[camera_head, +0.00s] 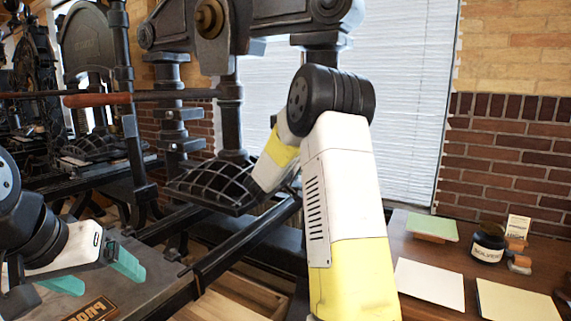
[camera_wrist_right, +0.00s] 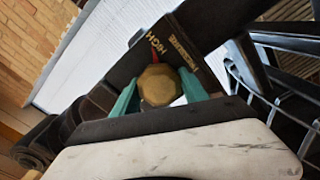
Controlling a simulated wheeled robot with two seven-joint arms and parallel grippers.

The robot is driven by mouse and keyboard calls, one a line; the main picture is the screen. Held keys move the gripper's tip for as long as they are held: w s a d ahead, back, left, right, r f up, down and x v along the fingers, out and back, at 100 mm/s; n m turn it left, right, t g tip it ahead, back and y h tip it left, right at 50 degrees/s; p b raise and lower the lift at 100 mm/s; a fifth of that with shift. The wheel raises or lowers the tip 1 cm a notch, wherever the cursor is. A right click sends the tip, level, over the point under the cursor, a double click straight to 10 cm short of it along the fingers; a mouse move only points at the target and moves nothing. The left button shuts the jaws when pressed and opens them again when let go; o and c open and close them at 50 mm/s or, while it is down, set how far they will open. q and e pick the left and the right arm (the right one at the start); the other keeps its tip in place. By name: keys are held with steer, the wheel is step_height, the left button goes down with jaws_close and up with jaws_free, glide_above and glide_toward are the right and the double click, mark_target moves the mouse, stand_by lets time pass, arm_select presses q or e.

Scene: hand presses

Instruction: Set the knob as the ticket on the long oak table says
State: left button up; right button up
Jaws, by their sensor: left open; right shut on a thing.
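The brass faceted knob (camera_wrist_right: 157,86) shows in the right wrist view on a dark panel (camera_wrist_right: 120,72). My right gripper (camera_wrist_right: 160,92) has its teal fingers on either side of the knob, shut on it. Beyond the knob are a red mark and gold lettering; one word reads HIGH, and another is too blurred to read surely. In the head view my right gripper is hidden behind the press and my arm. My left gripper (camera_head: 113,279) is open and empty at the lower left. A small upright card (camera_head: 518,226) stands at the right; its writing is unreadable, and I cannot tell whether it is the ticket.
A black press with a ribbed plate (camera_head: 215,187) and rails (camera_head: 245,240) fills the middle. A brown table (camera_head: 480,268) at the right bears a SOLVENT jar (camera_head: 488,245), a green pad (camera_head: 432,224) and pale sheets (camera_head: 430,283). A red-handled bar (camera_head: 97,100) crosses the upper left.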

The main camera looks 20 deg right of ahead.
stand_by(0.4)
steer(key=o, duration=1.3)
steer(key=shift+o, duration=0.2)
steer(key=shift+a, duration=0.1)
steer(key=v, duration=0.7)
steer(key=shift+s+a, duration=0.25)
